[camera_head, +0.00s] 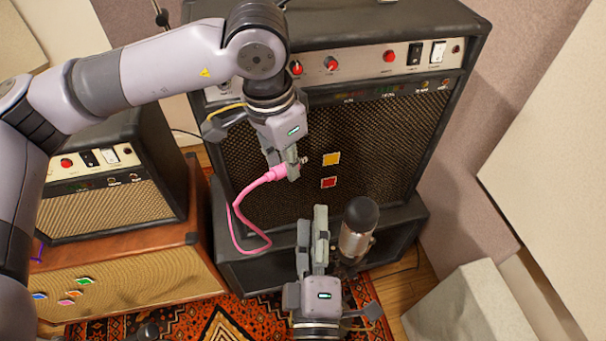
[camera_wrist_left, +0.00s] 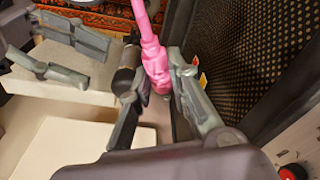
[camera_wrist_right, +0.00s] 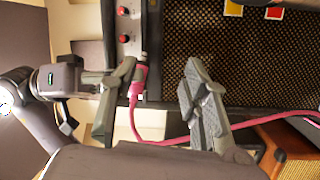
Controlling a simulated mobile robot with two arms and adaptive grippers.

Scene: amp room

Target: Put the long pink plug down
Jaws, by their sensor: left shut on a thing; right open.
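The long pink plug (camera_head: 277,174) is in my left gripper (camera_head: 291,167), in front of the large amp's dark speaker grille. It also shows in the left wrist view (camera_wrist_left: 156,62), between the shut fingers, with its cable running up out of the picture. In the head view the cable hangs down to the left and curls toward the amp's lower edge. The right wrist view shows the plug (camera_wrist_right: 138,82) in the left gripper's fingers. My right gripper (camera_head: 312,232) is open and empty, below the left one, its fingers pointing up.
The large amp (camera_head: 395,150) has knobs and switches along its top panel and yellow and red stickers on its grille. A microphone (camera_head: 357,230) stands right of my right gripper. A smaller amp (camera_head: 110,200) sits on an orange-brown cabinet (camera_head: 150,275) at left. A patterned rug (camera_head: 215,322) lies below.

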